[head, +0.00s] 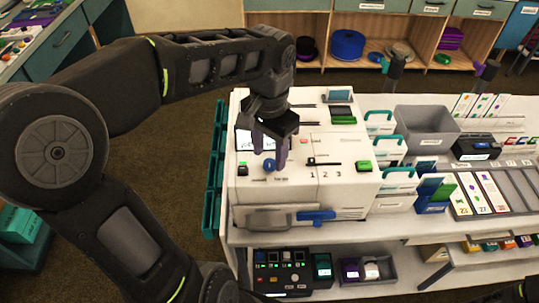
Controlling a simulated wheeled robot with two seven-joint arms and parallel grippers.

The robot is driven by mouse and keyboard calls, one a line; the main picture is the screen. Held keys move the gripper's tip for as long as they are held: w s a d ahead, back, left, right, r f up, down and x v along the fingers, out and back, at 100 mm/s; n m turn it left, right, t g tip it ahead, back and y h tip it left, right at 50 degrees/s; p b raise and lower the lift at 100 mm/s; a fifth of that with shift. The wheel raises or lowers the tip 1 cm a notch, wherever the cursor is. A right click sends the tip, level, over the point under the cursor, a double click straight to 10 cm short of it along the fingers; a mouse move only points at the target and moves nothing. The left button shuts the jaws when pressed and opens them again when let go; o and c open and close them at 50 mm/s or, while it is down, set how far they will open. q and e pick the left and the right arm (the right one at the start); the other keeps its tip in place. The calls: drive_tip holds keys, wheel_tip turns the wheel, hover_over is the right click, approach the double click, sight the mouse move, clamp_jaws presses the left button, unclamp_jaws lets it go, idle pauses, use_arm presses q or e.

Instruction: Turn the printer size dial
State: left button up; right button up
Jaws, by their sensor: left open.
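The white printer (290,190) stands on the counter in the middle of the head view. A small round blue knob (269,165), which looks like the size dial, sits on its top face above small printed labels too fine to read. My left gripper (270,154) points down over the printer with its purple fingers apart. The blue knob shows between the fingertips; I cannot tell if they touch it.
On the printer, a black slider (323,162) sits above the marks 1, 2, 3, with a green button (364,166) to its right. A grey bin (428,141) and card racks stand right of the printer. A black button panel (287,270) is on the shelf below.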

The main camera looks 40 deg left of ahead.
use_arm(q)
drive_tip(key=shift+f, duration=0.95)
drive_tip(key=shift+c, duration=0.4)
clamp_jaws()
